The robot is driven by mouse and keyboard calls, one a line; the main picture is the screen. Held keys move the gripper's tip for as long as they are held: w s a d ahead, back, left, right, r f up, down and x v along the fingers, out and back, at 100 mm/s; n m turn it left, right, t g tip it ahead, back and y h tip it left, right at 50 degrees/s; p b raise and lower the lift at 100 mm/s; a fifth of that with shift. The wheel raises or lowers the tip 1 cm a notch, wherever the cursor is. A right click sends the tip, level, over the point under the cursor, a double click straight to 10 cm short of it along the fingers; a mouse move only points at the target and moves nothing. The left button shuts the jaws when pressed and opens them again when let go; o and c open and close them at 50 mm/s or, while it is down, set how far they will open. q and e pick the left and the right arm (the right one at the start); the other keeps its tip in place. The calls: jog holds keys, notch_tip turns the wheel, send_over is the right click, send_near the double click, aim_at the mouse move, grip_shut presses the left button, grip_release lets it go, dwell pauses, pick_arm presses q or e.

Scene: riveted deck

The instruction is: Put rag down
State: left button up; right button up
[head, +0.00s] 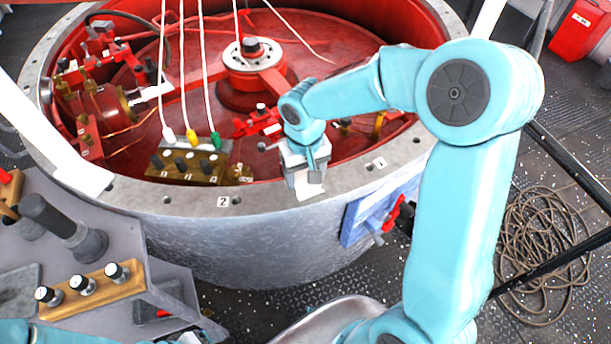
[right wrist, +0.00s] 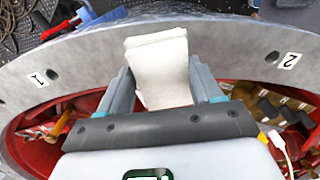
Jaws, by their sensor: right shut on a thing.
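The white rag (head: 311,190) is a small folded cloth held in my right gripper (head: 308,178) at the near rim of the large round vessel (head: 262,203). In the right wrist view the rag (right wrist: 158,58) sits between the two grey fingers of my right gripper (right wrist: 162,90), which is shut on it. Its free end extends over the flat grey rim (right wrist: 90,70), between the labels 1 and 2. I cannot tell whether the cloth touches the rim. My left gripper (head: 190,338) shows only in part at the bottom edge, and its jaws cannot be made out.
Inside the vessel are red fittings, a valve block (head: 190,165) and several hanging cables. A blue bracket with a red clamp (head: 397,213) is on its outer wall. A grey console (head: 110,245) stands at left. Coiled rope (head: 545,245) lies on the deck at right.

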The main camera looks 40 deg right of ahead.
jog(key=shift+s+f, duration=0.15)
jog(key=shift+f, duration=0.5)
jog(key=shift+a+f, duration=0.15)
jog(key=shift+f, duration=0.05)
jog(key=shift+w+f, duration=0.1)
jog(key=shift+w, duration=0.1)
jog(key=shift+s+f, duration=0.15)
jog(key=o, duration=1)
